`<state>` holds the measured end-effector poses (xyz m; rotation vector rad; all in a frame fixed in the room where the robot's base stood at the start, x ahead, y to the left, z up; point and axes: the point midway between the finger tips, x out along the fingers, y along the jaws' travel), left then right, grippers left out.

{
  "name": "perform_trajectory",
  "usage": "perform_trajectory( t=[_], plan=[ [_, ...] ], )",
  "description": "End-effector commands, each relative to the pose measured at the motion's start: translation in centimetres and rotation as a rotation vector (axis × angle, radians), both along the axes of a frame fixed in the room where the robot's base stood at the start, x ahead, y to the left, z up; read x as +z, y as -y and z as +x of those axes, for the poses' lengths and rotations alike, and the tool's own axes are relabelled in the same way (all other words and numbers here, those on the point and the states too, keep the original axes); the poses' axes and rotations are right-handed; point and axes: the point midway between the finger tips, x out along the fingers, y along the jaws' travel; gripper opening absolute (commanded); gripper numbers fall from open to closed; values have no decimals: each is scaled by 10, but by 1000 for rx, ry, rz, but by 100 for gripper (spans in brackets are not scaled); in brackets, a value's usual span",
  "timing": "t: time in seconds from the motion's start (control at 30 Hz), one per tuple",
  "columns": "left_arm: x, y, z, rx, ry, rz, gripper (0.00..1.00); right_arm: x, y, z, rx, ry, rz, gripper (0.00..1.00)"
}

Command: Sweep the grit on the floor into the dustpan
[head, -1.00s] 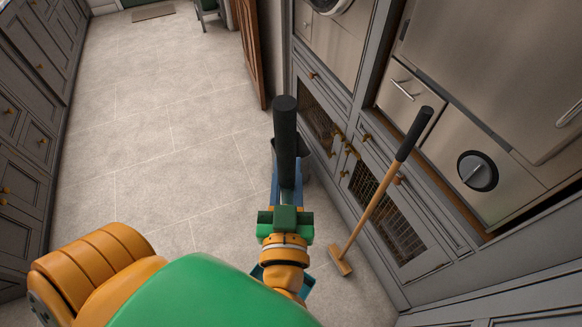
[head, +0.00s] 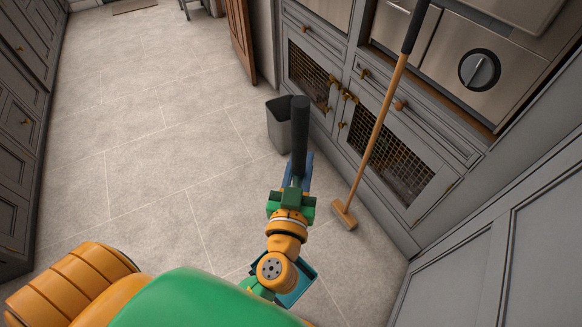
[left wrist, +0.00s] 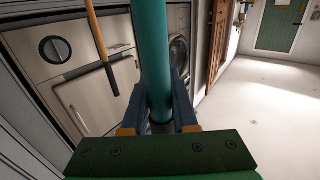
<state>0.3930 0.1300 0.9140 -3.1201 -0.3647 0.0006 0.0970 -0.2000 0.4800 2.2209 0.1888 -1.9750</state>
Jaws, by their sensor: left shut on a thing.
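My left gripper (head: 296,182) is shut on the dustpan's upright handle, whose dark grip (head: 300,130) rises above the fingers. In the left wrist view the teal pole (left wrist: 152,50) stands between the blue fingers of my left gripper (left wrist: 160,112). The dustpan's teal pan (head: 301,288) shows below, partly hidden by my arm; I cannot tell whether it touches the floor. A broom (head: 378,135) with a wooden stick, dark grip and small wooden head leans at the cabinets on the right. It also shows in the left wrist view (left wrist: 97,35). No grit can be made out. My right gripper is out of view.
A grey bin (head: 279,126) stands by the cabinets behind the dustpan handle. Cabinets with mesh doors (head: 390,165) line the right, and grey cabinets (head: 22,120) line the left. The tiled floor (head: 150,150) between them is open. A brown door (head: 240,40) stands ajar farther back.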

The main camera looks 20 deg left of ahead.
Motion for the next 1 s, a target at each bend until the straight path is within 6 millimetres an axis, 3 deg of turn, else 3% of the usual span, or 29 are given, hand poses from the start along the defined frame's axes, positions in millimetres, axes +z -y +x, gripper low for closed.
perform_trajectory(
  t=[0.03,0.17,0.3,0.4,0.6,0.83,1.0],
  plan=[
    [-35,0,6,-14,1,2,0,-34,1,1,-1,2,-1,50],
    [-92,-1,25,-62,3,1,0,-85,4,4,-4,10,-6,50],
    [-157,-4,49,-119,6,-2,0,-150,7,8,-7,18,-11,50],
    [-190,-8,64,-154,8,2,0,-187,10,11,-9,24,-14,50],
    [-222,-14,83,-196,6,4,0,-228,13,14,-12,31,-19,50],
    [-233,-16,88,-207,3,4,0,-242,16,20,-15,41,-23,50],
    [-259,-16,88,-208,2,3,0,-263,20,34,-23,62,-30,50]
  ],
)
